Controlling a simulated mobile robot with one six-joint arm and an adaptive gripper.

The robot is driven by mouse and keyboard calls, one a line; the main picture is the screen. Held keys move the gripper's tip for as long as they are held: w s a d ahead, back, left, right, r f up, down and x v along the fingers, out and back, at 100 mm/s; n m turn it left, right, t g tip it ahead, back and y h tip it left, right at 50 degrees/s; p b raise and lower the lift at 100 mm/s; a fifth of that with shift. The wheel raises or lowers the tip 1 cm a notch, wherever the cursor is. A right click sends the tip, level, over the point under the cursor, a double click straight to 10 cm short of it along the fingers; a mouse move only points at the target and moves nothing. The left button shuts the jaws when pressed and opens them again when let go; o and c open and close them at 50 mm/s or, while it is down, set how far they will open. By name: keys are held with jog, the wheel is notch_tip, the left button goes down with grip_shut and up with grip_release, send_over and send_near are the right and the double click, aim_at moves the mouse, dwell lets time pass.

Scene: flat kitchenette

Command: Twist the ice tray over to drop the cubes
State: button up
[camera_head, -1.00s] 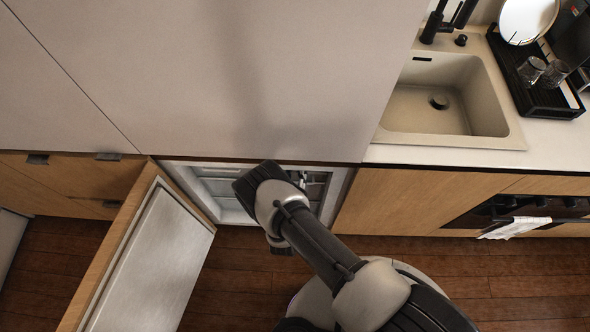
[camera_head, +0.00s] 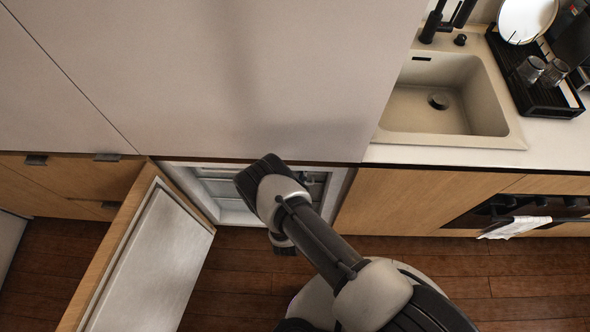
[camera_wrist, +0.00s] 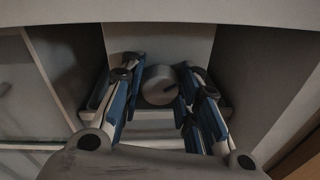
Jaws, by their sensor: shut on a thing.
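In the wrist view, a round pale grey knob (camera_wrist: 158,92) with a dark mark on its face sits inside the opened compartment. I take it to be the ice tray's turning knob. My gripper (camera_wrist: 160,77) has its blue and black fingers on the left and right of this knob and is shut on it. The tray body and any cubes cannot be made out. In the head view my arm covers most of the gripper and the knob.
The compartment (camera_head: 228,213) is open, with pale walls and shelves inside. Its door (camera_head: 150,270) stands open at the left. A worktop (camera_head: 440,157) with a sink (camera_head: 420,110) lies to the right. The wooden floor in front is clear.

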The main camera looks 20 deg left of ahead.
jog(key=shift+d+m, duration=0.1)
jog(key=shift+m, duration=1.6)
jog(key=shift+f+m+y, duration=0.1)
jog(key=shift+m+y, duration=0.4)
jog(key=shift+m, duration=1.5)
jog(key=shift+m+y, duration=0.3)
jog(key=shift+m, duration=2.8)
jog(key=shift+f+m+y+b, duration=0.1)
jog(key=shift+m+y+b, duration=0.2)
jog(key=shift+m+y, duration=0.15)
jog(key=o, duration=1.1)
jog(key=shift+c, duration=0.2)
jog(key=shift+s+d, duration=0.1)
jog(key=v, duration=0.7)
jog(key=shift+r, duration=0.2)
